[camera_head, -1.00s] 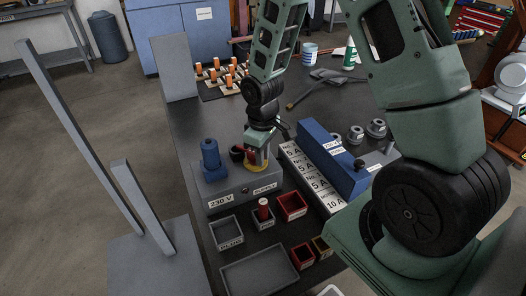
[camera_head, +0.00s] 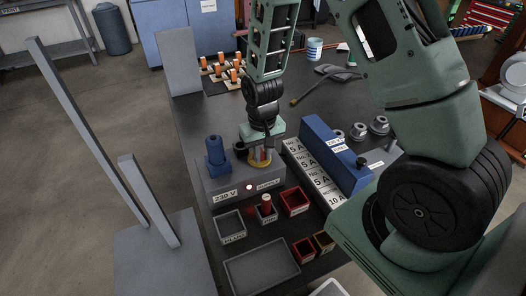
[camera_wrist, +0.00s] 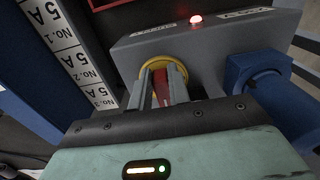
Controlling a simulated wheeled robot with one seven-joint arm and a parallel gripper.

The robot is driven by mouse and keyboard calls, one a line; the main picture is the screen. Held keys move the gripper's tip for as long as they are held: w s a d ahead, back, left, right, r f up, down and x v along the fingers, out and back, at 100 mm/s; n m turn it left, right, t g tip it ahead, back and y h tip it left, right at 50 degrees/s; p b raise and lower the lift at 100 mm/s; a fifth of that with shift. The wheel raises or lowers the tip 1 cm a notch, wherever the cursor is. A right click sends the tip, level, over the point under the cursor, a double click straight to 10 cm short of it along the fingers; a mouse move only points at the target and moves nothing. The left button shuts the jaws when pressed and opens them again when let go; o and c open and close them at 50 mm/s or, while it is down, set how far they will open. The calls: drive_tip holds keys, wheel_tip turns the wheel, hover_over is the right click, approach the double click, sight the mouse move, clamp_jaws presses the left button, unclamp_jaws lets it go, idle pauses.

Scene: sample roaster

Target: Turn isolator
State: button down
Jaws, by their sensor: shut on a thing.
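The isolator is a red handle (camera_wrist: 163,88) on a round yellow plate (camera_wrist: 166,66), on top of a grey supply box (camera_head: 235,186) marked 230 V. My gripper (camera_wrist: 165,98) reaches down from above and is shut on the red handle, one finger on each side of it. In the head view my gripper (camera_head: 262,155) hides most of the handle, and part of the yellow plate (camera_head: 259,164) shows below it. A red lamp (camera_head: 249,187) on the box's front is lit; it also glows in the wrist view (camera_wrist: 196,20).
A row of 5 A labelled blocks (camera_head: 312,172) and a blue unit (camera_head: 335,155) lie to the right. Small bins (camera_head: 230,226) and a grey tray (camera_head: 262,270) sit in front.

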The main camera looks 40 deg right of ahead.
idle(0.4)
drive_tip(key=c, duration=1.3)
unclamp_jaws()
wheel_tip(320, 180, up, 18)
drive_tip(key=shift+f+p, duration=0.25)
drive_tip(key=shift+p, duration=0.45)
drive_tip(key=s+a+r+n+p, duration=0.1)
drive_tip(key=s+a+r+n, duration=0.1)
drive_tip(key=s+a, duration=0.4)
drive_tip(key=s+a+r+n+p, duration=0.1)
drive_tip(key=s+a+n, duration=0.3)
drive_tip(key=s, duration=0.4)
drive_tip(key=s+a+r+n+p, duration=0.1)
drive_tip(key=s+a+r+n, duration=0.2)
drive_tip(key=s+a, duration=0.3)
drive_tip(key=shift+s+a+n+y, duration=0.3)
drive_tip(key=shift+s+a+n, duration=0.1)
drive_tip(key=shift+a, duration=0.4)
